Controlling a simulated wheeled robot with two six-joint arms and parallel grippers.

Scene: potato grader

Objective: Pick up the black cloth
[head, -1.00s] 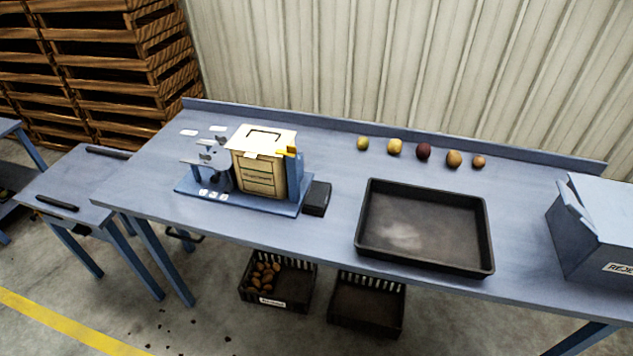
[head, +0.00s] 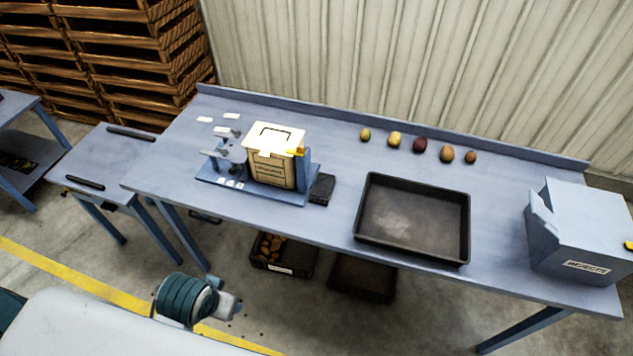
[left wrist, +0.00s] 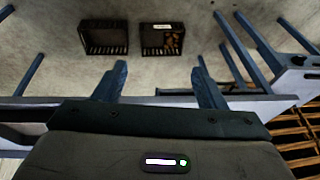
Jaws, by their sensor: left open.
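A small black item (head: 322,188), which looks like a folded cloth, lies flat on the blue workbench (head: 335,217). It is just right of the blue stand that holds a cream box; I cannot make out its weave. My left gripper (left wrist: 160,68) is open and empty in the left wrist view, its two fingers wide apart. Floor, crates and table legs show beyond it, but no cloth. In the head view only part of my arm shows at the bottom left, well in front of the bench. My right gripper is in neither view.
The cream box (head: 276,170) stands left of the black item. A black tray (head: 412,253) lies to the right, with several potatoes (head: 420,146) behind it. A reject box (head: 580,240) is at the far right. Crates (head: 362,285) sit below the bench.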

